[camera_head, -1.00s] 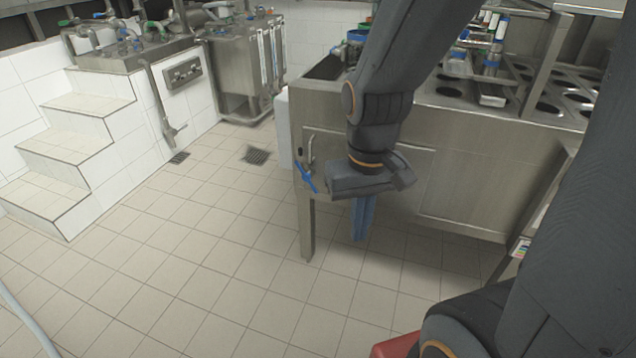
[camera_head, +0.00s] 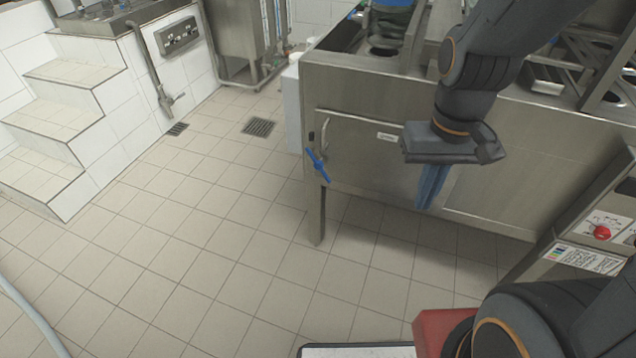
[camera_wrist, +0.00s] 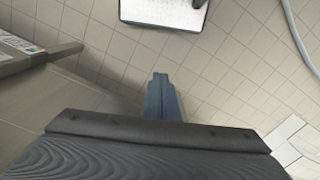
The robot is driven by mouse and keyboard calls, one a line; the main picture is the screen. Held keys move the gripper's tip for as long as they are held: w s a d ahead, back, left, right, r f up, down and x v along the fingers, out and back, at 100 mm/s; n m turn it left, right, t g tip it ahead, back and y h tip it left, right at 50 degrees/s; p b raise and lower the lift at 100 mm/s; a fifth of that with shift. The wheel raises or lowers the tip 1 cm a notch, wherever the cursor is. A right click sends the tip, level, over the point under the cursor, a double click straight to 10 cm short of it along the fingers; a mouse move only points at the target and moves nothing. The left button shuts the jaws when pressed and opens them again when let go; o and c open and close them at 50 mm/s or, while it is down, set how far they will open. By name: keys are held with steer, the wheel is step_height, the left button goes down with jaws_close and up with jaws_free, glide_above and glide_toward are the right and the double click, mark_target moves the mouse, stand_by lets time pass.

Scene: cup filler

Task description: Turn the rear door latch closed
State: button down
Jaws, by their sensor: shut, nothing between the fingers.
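The steel machine's rear door (camera_head: 365,150) is a flat panel on the machine's near end, with a small label on it. A blue latch handle (camera_head: 317,166) sits at the door's left edge, tilted, upper end to the left. A steel bar handle (camera_head: 325,138) is just above it. My gripper (camera_head: 426,206) points down in front of the panel, to the right of the latch and clear of it. Its blue fingers are together and empty. The fingers also show in the wrist view (camera_wrist: 162,90); the latch is not visible there.
The tiled floor (camera_head: 190,230) is open to the left of the machine. A machine leg (camera_head: 316,218) stands below the latch. A control panel with a red button (camera_head: 602,232) is at the right. White tiled steps (camera_head: 60,125) and a floor drain (camera_head: 258,127) lie further left.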

step_height(320, 180, down, 14)
steer(key=w+n+g+h+b, duration=0.3)
steer(key=n+h+b, duration=0.2)
steer(key=b, duration=0.8)
steer(key=w+a+f+n+t+h+b, duration=0.35)
steer(key=w+f+n+h+b, duration=0.2)
steer(key=w+f+b, duration=0.4)
steer(key=w+a+f+n+t+h+b, duration=0.35)
steer(key=w+a+f+t+b, duration=0.25)
steer(key=w+a+t+b, duration=0.4)
steer(key=a+f+n+t+y+b, duration=0.1)
steer(key=a+f+n+t+b, duration=0.1)
steer(key=a, duration=0.5)
steer(key=w+a+f+n+t+y+b, duration=0.1)
steer(key=a+t+b, duration=0.3)
steer(key=a, duration=0.4)
steer(key=shift+w+f+n+y+b, duration=0.25)
steer(key=shift+f+n+y+b, duration=0.15)
steer(key=shift+f+y+b, duration=0.4)
steer(key=shift+w+f, duration=0.1)
